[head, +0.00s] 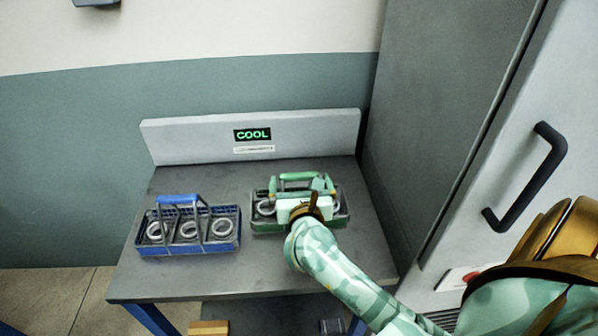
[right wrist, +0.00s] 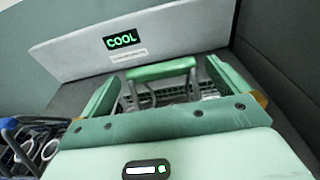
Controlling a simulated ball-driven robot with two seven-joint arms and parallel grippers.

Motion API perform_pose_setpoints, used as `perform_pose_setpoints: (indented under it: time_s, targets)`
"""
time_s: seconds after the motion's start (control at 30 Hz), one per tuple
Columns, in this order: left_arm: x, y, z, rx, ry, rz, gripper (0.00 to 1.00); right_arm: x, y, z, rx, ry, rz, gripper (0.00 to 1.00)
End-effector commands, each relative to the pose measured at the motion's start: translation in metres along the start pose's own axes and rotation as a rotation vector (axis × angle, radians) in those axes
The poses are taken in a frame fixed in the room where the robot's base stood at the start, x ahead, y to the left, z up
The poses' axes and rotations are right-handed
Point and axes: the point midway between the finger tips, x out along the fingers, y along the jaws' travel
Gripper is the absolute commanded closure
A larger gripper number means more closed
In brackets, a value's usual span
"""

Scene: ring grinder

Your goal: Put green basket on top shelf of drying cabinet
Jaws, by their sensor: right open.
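The green basket (head: 342,222) stands on the grey table, holding grey rings, with its green-topped handle (head: 298,176) upright. The handle also shows in the right wrist view (right wrist: 161,71). My right gripper (head: 300,187) is open over the basket. In the right wrist view its two fingers (right wrist: 160,85) stand apart to either side of the handle, not closed on it. The gripper and forearm hide part of the basket. The drying cabinet, if it is the tall grey one (head: 450,110) at the right, has its door shut; its shelves are hidden. My left gripper is not in view.
A blue basket (head: 190,245) with three rings stands to the left on the same table (head: 215,283). A low back panel with a COOL sign (head: 252,134) runs behind both. The cabinet's black door handle (head: 527,178) sticks out at the right. Bare table lies between the baskets.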

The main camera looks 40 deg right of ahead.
Motion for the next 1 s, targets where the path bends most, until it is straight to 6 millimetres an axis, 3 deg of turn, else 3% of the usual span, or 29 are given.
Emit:
perform_pose_setpoints:
  time_s: [0.1,0.33,0.43,0.5,0.6,0.77,0.87,1.0]
  targets:
    - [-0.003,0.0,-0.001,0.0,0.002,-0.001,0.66,-0.029,0.0,0.0,0.002,0.002,0.001,0.0]
    - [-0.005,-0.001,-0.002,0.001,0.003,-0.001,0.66,-0.064,0.0,0.001,0.0,0.001,0.001,0.0]
    - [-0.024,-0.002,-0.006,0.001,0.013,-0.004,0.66,-0.079,-0.001,0.002,-0.044,0.023,0.002,0.0]
    - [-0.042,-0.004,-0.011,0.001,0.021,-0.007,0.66,-0.092,-0.004,-0.009,-0.122,0.007,-0.016,0.0]
    - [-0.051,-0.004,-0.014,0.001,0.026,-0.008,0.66,-0.105,-0.004,-0.023,-0.13,-0.065,-0.021,0.0]
    - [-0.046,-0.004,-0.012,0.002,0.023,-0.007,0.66,-0.105,0.0,-0.028,-0.03,-0.15,-0.003,0.0]
    - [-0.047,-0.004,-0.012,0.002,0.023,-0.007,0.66,-0.091,0.0,-0.024,0.001,-0.154,-0.002,0.0]
    - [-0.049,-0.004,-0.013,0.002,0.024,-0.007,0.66,-0.057,0.0,-0.018,0.0,-0.155,-0.002,0.0]
